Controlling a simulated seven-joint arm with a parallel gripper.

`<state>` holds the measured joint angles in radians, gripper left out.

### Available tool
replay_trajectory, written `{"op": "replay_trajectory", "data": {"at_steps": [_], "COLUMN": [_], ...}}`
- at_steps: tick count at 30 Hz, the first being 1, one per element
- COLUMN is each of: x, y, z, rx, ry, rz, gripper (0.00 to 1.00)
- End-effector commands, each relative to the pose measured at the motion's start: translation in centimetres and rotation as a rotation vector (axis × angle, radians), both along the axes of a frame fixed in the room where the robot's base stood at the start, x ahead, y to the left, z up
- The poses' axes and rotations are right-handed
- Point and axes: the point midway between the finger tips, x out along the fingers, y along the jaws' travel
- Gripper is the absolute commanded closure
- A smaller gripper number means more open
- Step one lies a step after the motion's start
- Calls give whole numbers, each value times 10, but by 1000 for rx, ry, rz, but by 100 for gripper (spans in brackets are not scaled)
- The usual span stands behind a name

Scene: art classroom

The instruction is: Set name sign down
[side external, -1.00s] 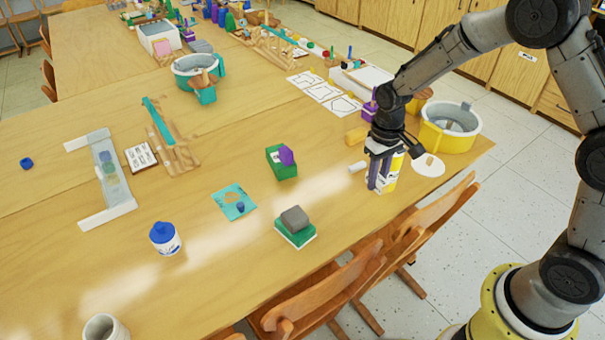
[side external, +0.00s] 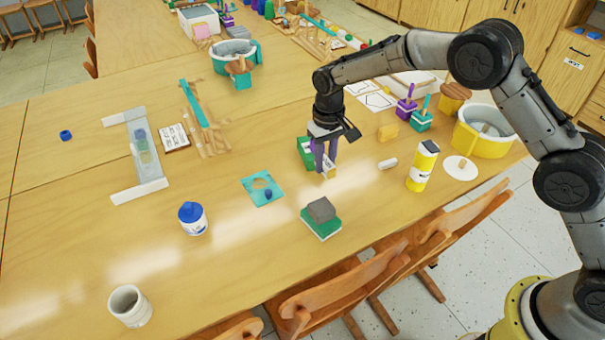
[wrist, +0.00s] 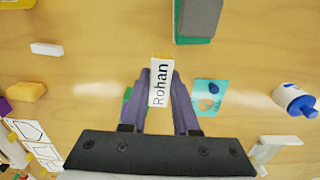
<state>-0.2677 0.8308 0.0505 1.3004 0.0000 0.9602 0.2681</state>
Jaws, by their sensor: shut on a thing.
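A small white name sign (wrist: 158,88) reading "Rohan" stands between my gripper's two purple fingers in the wrist view. My gripper (side external: 325,163) is shut on it. In the side view the sign (side external: 329,171) shows as a small pale piece with a yellowish part at the fingertips, pointing down low over the table (side external: 90,225). I cannot tell if it touches the tabletop. A green block (side external: 304,152) is right behind and left of the fingers, partly hidden by them.
A grey-topped green block (side external: 321,217) lies in front, and a teal card (side external: 262,189) to the left. A blue-capped bottle (side external: 192,219) and white cup (side external: 130,306) are front left. Bare wood lies between them.

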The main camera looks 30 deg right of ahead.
Motion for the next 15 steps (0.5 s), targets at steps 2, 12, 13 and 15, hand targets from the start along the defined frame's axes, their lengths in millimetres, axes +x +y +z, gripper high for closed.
{"op": "replay_trajectory", "data": {"at_steps": [2,12,13,15], "x": [14,54,56,61], "y": [4,14,15,16], "z": [-7,-51,-54,-59], "rx": [0,0,0,0], "ry": [0,1,0,0], "rz": [0,0,0,0], "gripper": [100,100,100,100]}}
